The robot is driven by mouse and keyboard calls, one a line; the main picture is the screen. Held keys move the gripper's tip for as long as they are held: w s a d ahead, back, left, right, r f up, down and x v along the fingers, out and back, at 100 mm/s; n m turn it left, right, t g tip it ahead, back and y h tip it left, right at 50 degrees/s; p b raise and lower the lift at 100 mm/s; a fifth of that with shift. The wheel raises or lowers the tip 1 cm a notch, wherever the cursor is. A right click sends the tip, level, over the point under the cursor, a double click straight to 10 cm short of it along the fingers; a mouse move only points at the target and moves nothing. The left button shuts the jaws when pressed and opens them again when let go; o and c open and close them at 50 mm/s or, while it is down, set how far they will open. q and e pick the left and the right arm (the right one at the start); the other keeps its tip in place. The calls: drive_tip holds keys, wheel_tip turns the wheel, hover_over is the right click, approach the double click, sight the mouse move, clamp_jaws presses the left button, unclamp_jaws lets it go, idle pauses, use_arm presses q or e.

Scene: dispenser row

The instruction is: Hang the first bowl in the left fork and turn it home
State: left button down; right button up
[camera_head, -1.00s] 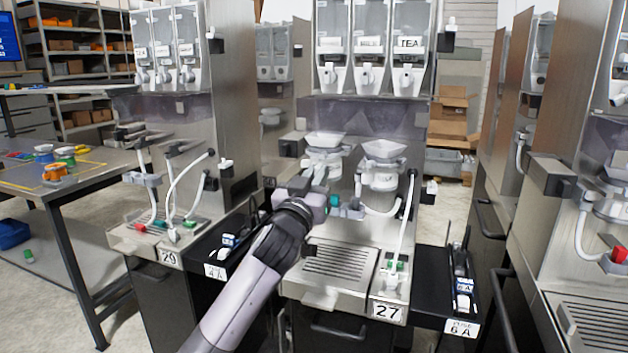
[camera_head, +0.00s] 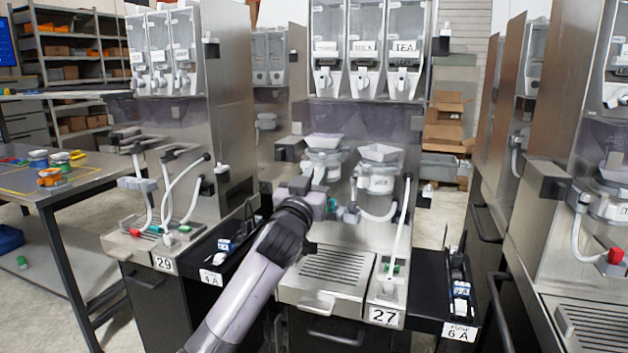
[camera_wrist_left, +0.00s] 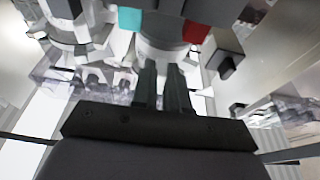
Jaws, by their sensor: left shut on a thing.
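The first bowl (camera_head: 322,163), white with a funnel top, is upright at the left fork position of machine 27, below the canisters. My left gripper (camera_head: 326,204) is at its lower front, shut on it; the grip itself is mostly hidden by my wrist. In the left wrist view, the gripper fingers (camera_wrist_left: 165,88) are close together against the white bowl body (camera_wrist_left: 150,52). A teal piece (camera_wrist_left: 130,19) and a red piece (camera_wrist_left: 195,32) show above them. The left fork is hidden; I cannot tell how the bowl is seated. My right gripper is out of view.
A second white bowl (camera_head: 380,172) hangs just to the right, with a hose beside it. A drip tray (camera_head: 334,268) lies below. Black side bins (camera_head: 460,290) flank machine 27. A neighbouring machine (camera_head: 600,200) stands at right, and a work table (camera_head: 60,185) at left.

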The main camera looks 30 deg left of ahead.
use_arm(q)
drive_tip(key=shift+x, duration=0.95)
drive_tip(key=shift+w+f, duration=0.15)
drive_tip(key=shift+f, duration=0.05)
idle(0.4)
drive_tip(key=shift+a+m+h+p, duration=0.4)
drive_tip(key=shift+m+h+p, duration=0.3)
drive_tip(key=shift+h+p, duration=0.55)
drive_tip(key=shift+a+t+h+p, duration=0.15)
drive_tip(key=shift+t+h+p, duration=0.15)
drive_tip(key=shift+h+p, duration=0.15)
drive_tip(key=shift+f, duration=0.1)
drive_tip(key=shift+m, duration=0.3)
